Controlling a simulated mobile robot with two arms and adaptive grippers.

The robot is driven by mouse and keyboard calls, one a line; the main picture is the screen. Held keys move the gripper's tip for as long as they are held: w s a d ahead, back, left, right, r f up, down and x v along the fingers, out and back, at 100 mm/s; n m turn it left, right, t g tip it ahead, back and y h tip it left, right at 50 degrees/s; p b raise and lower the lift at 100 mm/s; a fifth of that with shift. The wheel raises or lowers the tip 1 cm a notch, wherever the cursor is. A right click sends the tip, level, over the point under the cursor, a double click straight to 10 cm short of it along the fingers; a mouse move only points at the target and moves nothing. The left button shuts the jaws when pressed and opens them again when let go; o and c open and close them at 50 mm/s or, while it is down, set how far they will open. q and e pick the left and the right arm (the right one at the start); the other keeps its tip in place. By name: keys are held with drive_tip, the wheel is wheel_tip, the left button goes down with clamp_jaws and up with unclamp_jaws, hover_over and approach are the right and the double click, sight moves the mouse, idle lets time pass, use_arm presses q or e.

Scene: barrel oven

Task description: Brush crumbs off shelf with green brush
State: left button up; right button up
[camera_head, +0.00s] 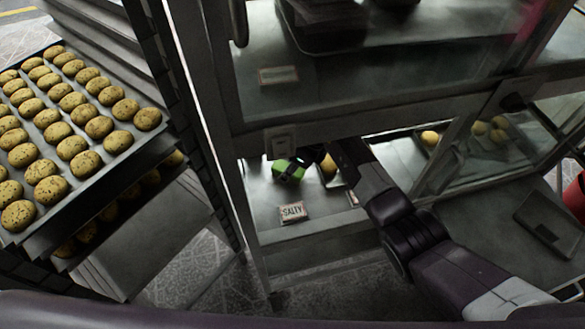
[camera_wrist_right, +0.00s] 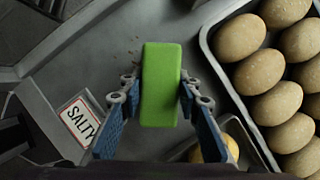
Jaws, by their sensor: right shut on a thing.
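The green brush (camera_wrist_right: 160,88) is held between the blue fingers of my right gripper (camera_wrist_right: 157,110) in the right wrist view. In the head view the brush (camera_head: 284,170) shows inside the cabinet, with my right gripper (camera_head: 297,168) at its right side. The grey shelf (camera_wrist_right: 110,60) lies beneath it. A few small dark crumbs (camera_wrist_right: 133,58) lie on the shelf just left of the brush's far end. I cannot tell whether the brush touches the shelf. My left gripper is not in view.
A tray of rolls (camera_wrist_right: 257,125) stands close right of the brush. A baking tray of cookies (camera_head: 113,171) is on a rack at left. The cabinet frame (camera_head: 400,122) surrounds my right arm.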

sight(260, 181)
drive_tip(key=shift+s+a+f+b, duration=0.1)
drive_tip(key=shift+s+a+b, duration=0.15)
drive_tip(key=shift+a, duration=0.65)
drive_tip(key=shift+s+a+f+b, duration=0.15)
drive_tip(key=shift+s+a, duration=0.15)
drive_tip(key=shift+a, duration=0.6)
drive_tip(key=shift+s+a+b, duration=0.3)
drive_tip(key=shift+a, duration=0.55)
drive_tip(key=shift+s+a+b, duration=0.25)
drive_tip(key=shift+a, duration=0.55)
drive_tip(key=shift+s+a, duration=0.1)
drive_tip(key=shift+a, duration=0.15)
drive_tip(key=shift+d, duration=0.15)
